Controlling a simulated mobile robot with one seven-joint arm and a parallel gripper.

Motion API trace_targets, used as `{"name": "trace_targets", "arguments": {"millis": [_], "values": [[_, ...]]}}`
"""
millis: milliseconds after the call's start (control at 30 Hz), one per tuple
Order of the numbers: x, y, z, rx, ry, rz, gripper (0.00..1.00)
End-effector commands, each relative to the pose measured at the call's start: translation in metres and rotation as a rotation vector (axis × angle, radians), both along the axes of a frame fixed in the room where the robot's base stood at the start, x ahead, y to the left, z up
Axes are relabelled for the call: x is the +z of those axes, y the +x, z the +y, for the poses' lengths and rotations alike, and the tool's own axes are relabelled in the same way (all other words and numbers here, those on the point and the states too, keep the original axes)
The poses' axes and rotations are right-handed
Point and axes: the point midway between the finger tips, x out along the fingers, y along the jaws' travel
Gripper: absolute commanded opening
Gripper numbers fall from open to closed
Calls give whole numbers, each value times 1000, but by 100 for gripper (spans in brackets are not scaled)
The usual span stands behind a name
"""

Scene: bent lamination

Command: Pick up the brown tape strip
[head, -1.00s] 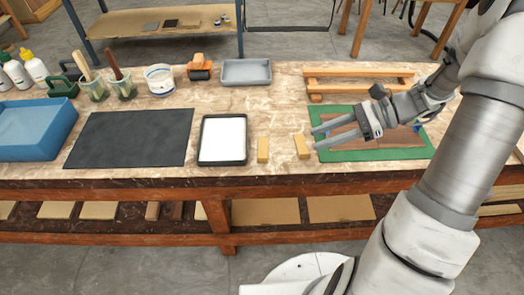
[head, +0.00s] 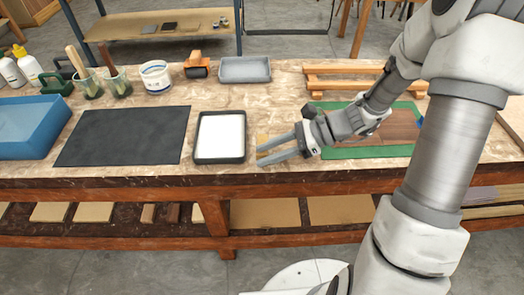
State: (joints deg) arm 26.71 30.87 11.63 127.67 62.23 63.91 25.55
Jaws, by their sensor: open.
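My gripper (head: 259,156) is open, its two fingers pointing left over the table just right of the white-filled black tray. A small tan block (head: 262,140) shows partly beside and behind the fingers; the fingers cover the rest, and I cannot tell whether they touch it. A green mat (head: 375,152) lies to the right with brown wooden slats (head: 400,124) on it, partly hidden by my arm. A small blue piece (head: 421,122) is at the mat's right side. I cannot make out a brown tape strip for certain.
The black tray (head: 220,158) stands close left of my fingertips. A dark mat (head: 122,137) and a blue bin (head: 40,135) lie further left. Jars, a tub (head: 156,77), an orange-handled roller (head: 197,66) and a grey tray (head: 244,79) line the back. A wooden rack (head: 345,72) stands behind the green mat.

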Motion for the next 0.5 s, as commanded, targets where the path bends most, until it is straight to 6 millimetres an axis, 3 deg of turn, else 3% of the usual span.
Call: {"name": "trace_targets", "arguments": {"millis": [267, 500], "values": [[-4, 0, 8, 0, -1, -1, 41], [-4, 0, 8, 0, 0, -1, 1]]}}
